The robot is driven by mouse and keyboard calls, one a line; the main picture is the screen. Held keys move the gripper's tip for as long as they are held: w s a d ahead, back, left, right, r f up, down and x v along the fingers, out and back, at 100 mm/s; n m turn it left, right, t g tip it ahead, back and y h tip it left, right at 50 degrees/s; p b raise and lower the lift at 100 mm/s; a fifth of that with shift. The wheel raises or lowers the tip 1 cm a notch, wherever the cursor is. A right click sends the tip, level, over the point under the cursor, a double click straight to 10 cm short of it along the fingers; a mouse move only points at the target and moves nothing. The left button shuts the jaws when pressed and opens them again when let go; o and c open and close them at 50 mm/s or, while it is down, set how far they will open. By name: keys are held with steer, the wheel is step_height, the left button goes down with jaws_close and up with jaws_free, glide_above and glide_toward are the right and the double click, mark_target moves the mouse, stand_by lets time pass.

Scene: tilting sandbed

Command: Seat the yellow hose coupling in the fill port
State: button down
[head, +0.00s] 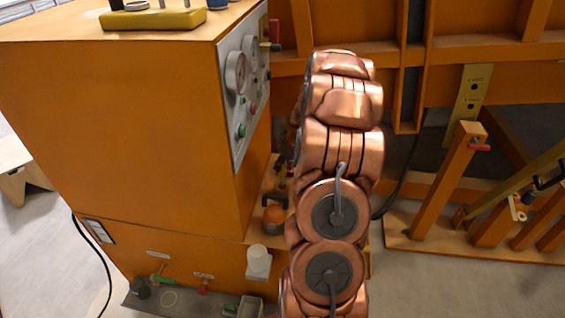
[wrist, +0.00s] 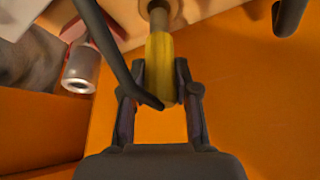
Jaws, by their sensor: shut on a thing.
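The yellow hose coupling (wrist: 160,62) is in the upper middle of the wrist view, between the two fingers of my gripper (wrist: 160,85), which are shut on it. Its far end meets a brownish round piece (wrist: 156,12) at the top edge. I cannot tell whether that piece is part of the coupling or of the fill port, or whether the two are joined. A dark hose (wrist: 118,55) crosses from the upper left to the coupling's near end. In the head view my copper arm hides the gripper and coupling. I cannot make out the fill port for certain.
A grey metal cylinder with a red mount (wrist: 82,68) is left of the coupling. Orange panels lie close below and right. In the head view, the orange cabinet (head: 130,120) carries a gauge panel (head: 243,85); valves (head: 160,276) sit low on it. An orange frame (head: 445,200) stands right.

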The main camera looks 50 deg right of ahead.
mark_target(282, 173)
steer(key=shift+f+b, duration=1.75)
steer(key=shift+f, duration=0.7)
steer(key=c, duration=0.8)
jaws_free()
steer(key=shift+r, duration=0.1)
steer(key=v, duration=1.1)
steer(key=shift+s+r, duration=0.15)
steer(key=shift+r, duration=0.25)
